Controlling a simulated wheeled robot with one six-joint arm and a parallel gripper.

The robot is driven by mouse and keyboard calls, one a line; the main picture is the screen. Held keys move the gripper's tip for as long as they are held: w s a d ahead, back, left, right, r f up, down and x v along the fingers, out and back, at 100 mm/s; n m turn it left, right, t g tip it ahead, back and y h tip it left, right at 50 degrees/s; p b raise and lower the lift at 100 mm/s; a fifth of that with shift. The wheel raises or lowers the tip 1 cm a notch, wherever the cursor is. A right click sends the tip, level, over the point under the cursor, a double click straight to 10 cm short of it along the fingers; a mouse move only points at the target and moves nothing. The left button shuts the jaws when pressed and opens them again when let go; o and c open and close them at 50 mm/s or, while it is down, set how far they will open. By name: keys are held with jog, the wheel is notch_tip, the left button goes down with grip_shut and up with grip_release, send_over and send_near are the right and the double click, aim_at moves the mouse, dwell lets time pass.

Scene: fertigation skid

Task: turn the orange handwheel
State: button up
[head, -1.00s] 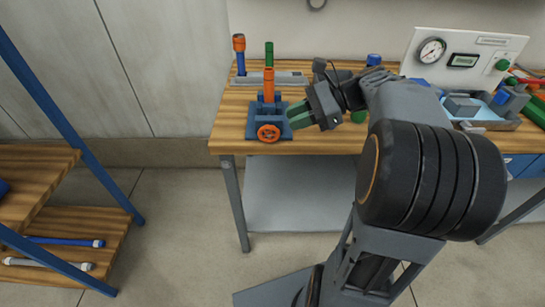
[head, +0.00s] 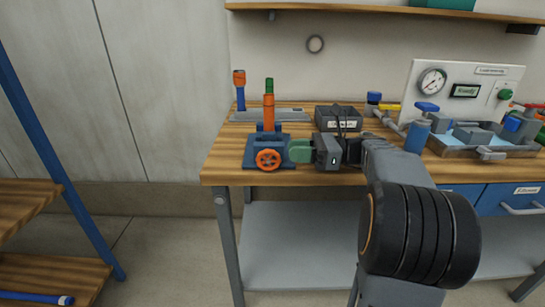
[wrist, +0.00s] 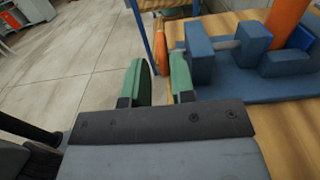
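The orange handwheel (head: 268,159) is upright on the front of a blue fixture (head: 255,147) near the table's front-left edge. An orange pipe (head: 269,113) with a green top rises from the fixture. My gripper (head: 291,151) has green fingers and points left at the wheel from its right side. In the wrist view, the handwheel (wrist: 160,50) shows edge-on, in line with the gap between my open fingers (wrist: 162,72). Its near rim is at the fingertips. I cannot tell whether either finger touches it. The fixture (wrist: 270,85) lies to the right.
A dark box (head: 338,117) stands behind my gripper. A grey rail (head: 270,115) and a blue pipe with an orange cap (head: 239,90) are at the back left. A tray (head: 485,150) and a gauge panel (head: 465,90) are at the right.

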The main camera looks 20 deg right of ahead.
aim_at(272, 150)
jog(key=shift+b+x, duration=0.7)
jog(key=shift+x, duration=2.4)
grip_shut()
